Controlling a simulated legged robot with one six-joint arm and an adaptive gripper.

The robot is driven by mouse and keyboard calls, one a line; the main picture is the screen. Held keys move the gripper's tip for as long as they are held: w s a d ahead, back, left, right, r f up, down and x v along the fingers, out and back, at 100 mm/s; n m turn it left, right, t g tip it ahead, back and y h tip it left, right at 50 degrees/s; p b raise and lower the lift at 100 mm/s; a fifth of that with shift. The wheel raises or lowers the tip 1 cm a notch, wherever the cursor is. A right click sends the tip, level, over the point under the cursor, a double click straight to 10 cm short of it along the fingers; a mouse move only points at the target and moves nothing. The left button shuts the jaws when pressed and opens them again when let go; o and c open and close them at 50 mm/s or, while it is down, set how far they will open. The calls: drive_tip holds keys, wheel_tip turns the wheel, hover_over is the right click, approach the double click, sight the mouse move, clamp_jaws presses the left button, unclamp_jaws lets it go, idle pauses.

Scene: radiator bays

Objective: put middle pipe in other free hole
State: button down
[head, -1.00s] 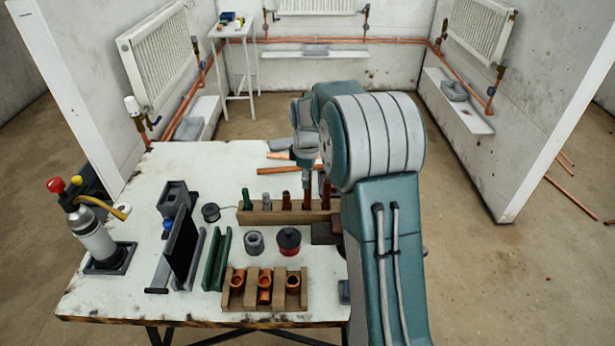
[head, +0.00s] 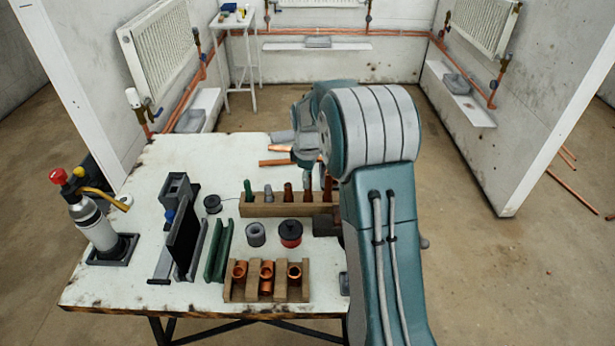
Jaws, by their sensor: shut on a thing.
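A wooden rack (head: 265,210) stands across the middle of the table with a row of upright pieces. From the left these are a green one (head: 248,190), a grey one (head: 268,194) and a copper one (head: 288,192). Further right, another copper pipe (head: 307,194) stands below my gripper (head: 307,180), and one more copper piece (head: 328,188) is beside my arm. My gripper points down at the rack, shut on the top of the copper pipe below it. Its fingers are small and partly hidden by my arm. My arm also hides the rack's right end, so I cannot tell which hole is free.
A front wooden holder (head: 254,290) carries copper fittings. Loose copper pipes (head: 275,163) lie behind the rack.

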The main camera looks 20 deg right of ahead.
drive_tip(key=shift+f, duration=0.45)
drive_tip(key=shift+c, duration=2.2)
unclamp_jaws()
drive_tip(key=shift+r, duration=0.1)
drive_tip(key=shift+r, duration=3.45)
